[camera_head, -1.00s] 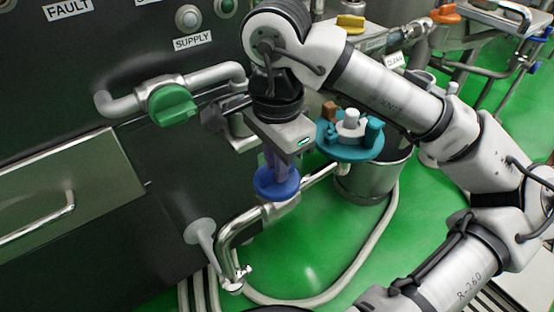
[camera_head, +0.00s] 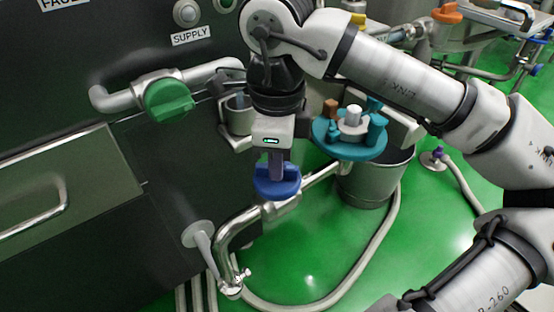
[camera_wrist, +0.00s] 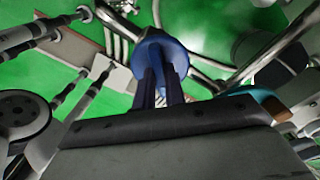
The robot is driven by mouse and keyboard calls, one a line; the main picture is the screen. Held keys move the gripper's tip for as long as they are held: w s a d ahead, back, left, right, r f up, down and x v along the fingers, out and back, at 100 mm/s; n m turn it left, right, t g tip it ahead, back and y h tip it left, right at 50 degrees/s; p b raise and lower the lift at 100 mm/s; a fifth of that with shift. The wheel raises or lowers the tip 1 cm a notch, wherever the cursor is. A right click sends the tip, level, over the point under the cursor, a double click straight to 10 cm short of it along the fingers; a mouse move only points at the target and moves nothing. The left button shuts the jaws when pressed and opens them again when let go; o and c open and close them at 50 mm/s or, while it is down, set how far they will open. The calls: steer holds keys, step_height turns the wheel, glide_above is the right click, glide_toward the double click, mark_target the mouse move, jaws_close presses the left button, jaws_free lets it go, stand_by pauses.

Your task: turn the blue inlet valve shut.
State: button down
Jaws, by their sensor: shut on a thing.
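The blue inlet valve (camera_head: 277,182) has a round blue handle on a silver pipe, low in front of the dark machine cabinet. My gripper (camera_head: 277,168) points down onto it from above and is shut on its raised grip. In the wrist view the blue handle (camera_wrist: 163,46) shows beyond my gripper (camera_wrist: 162,78), with the two dark fingers against the raised grip. The fingers hide part of the grip, and the valve's stem is hidden under the handle.
A green valve (camera_head: 169,100) is on the cabinet front at left. A teal round tray (camera_head: 326,134) with small parts is close right of my gripper, above a metal bucket (camera_head: 365,188). A curved silver pipe (camera_head: 228,237) and a pale hose (camera_head: 358,266) are below.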

steer(key=m, duration=0.4)
steer(key=shift+m, duration=0.3)
steer(key=shift+m+b, duration=0.35)
steer(key=shift+m, duration=1.95)
steer(key=c, duration=1.5)
jaws_free()
steer(key=shift+o, duration=0.2)
step_height(320, 180, up, 14)
steer(key=p, duration=0.4)
steer(key=shift+f, duration=0.1)
